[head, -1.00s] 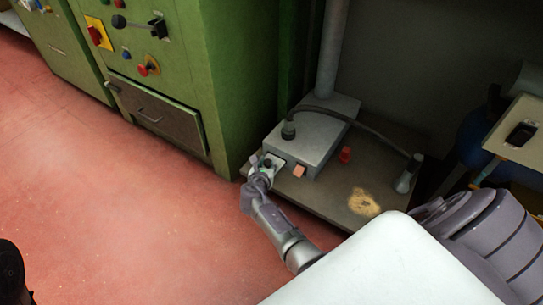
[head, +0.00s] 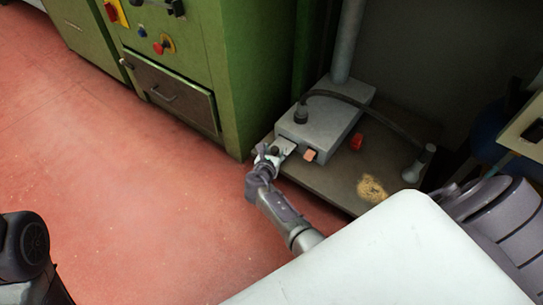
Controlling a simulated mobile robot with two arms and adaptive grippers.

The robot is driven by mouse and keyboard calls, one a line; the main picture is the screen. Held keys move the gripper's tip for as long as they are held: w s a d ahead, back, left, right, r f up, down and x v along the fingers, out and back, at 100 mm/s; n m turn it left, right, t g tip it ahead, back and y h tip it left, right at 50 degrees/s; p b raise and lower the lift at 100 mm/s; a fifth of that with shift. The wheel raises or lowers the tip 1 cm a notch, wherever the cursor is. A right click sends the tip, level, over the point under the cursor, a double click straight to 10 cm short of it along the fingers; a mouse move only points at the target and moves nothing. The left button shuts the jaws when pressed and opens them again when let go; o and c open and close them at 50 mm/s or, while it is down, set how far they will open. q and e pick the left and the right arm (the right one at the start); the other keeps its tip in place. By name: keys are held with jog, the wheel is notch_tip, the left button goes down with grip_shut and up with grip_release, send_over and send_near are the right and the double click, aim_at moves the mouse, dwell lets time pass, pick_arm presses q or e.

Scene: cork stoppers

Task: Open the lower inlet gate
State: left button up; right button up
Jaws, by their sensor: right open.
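A low grey box (head: 322,121) stands on a dark base plate. A light metal plate (head: 287,145) with a dark round knob sticks out of the box's near-left side; it looks like the lower inlet gate. My right gripper (head: 267,157) is at the outer end of this plate, close to the knob, with its fingers apart. Whether the fingers touch the plate or knob is too small to tell. A dark part of my left arm shows at the lower left; my left gripper is out of frame.
A green cabinet (head: 241,75) with a drawer (head: 172,94) stands left of the box. A red block (head: 357,142), a pinkish block (head: 310,155) and a tan granular pile (head: 372,187) are near the box. The red floor (head: 130,200) is clear.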

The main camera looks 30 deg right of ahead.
jog(key=v, duration=1.1)
jog(key=shift+s+a, duration=0.2)
jog(key=shift+r, duration=0.15)
